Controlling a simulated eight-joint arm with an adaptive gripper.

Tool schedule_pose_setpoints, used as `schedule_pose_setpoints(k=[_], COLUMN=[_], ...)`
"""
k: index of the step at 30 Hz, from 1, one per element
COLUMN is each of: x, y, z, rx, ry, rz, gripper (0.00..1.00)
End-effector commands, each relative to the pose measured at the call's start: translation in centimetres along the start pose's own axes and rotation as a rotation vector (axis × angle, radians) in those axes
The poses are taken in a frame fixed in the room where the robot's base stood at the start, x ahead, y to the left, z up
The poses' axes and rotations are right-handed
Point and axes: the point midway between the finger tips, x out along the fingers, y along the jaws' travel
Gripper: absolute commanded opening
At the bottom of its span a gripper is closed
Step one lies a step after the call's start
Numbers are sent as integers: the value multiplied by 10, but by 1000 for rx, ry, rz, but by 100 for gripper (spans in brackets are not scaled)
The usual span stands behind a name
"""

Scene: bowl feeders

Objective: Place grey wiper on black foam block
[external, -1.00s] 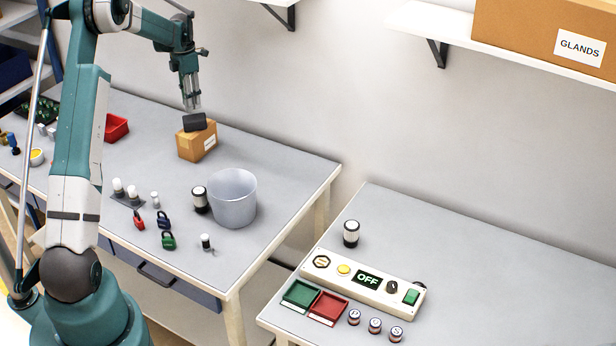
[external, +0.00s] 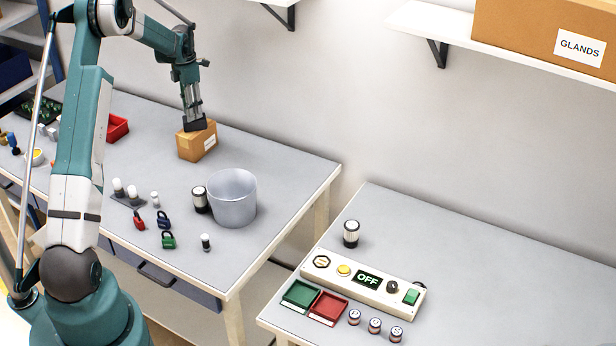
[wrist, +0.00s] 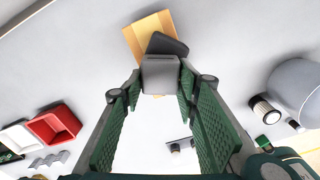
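The black foam block (external: 196,127) lies on top of a small cardboard box (external: 190,147) on the left table. In the wrist view, the block (wrist: 168,44) shows just beyond my fingertips. My gripper (external: 193,112) is directly above the block, pointing down. In the wrist view, the grey wiper (wrist: 160,75) is a grey square piece between the two fingertips of my gripper (wrist: 161,82), held there. It overlaps the near part of the block in that view. Whether the wiper touches the block, I cannot tell.
A grey bucket (external: 232,200) stands to the right of the box, with a black-and-white cylinder (external: 200,199) beside it. A red tray (external: 117,127) is to the left. Several padlocks and small bulbs lie nearer. The table right of the box is clear.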

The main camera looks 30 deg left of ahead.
Motion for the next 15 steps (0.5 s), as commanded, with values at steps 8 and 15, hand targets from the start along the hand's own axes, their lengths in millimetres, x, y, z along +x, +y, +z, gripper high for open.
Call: schedule_pose_setpoints(k=[8,15], x=[-1,-2], y=[0,0], z=[0,0], rx=[0,0], ry=[0,0], rz=[0,0], gripper=[43,43])
